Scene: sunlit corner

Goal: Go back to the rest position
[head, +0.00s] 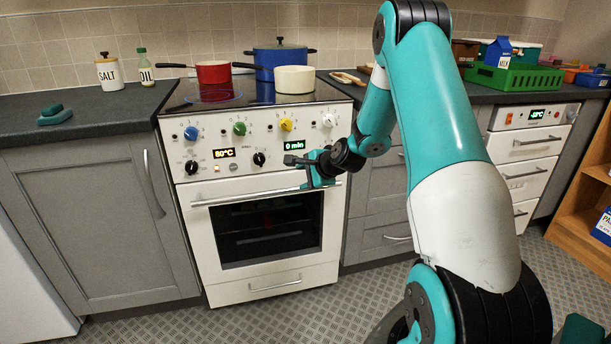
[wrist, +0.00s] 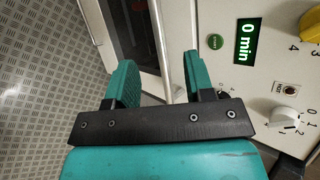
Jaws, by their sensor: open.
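My gripper (head: 292,174) is open in front of the white oven (head: 262,272), near the right end of the oven door handle (head: 235,199). In the wrist view its two teal fingers (wrist: 160,66) stand apart, and the light handle bar (wrist: 161,40) shows in the gap between them. I see nothing held. I cannot tell whether the fingers reach around the bar or stay in front of it. The oven door is closed. My teal and white arm reaches from the lower right across the picture.
The oven panel shows "80°C" (head: 224,153) and "0 min" (head: 294,146). A red pot (head: 213,73), a blue pot (head: 280,57) and a cream pot (head: 295,80) stand on the hob. A green crate (head: 512,78) stands right of my arm. The floor (head: 170,325) in front looks clear.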

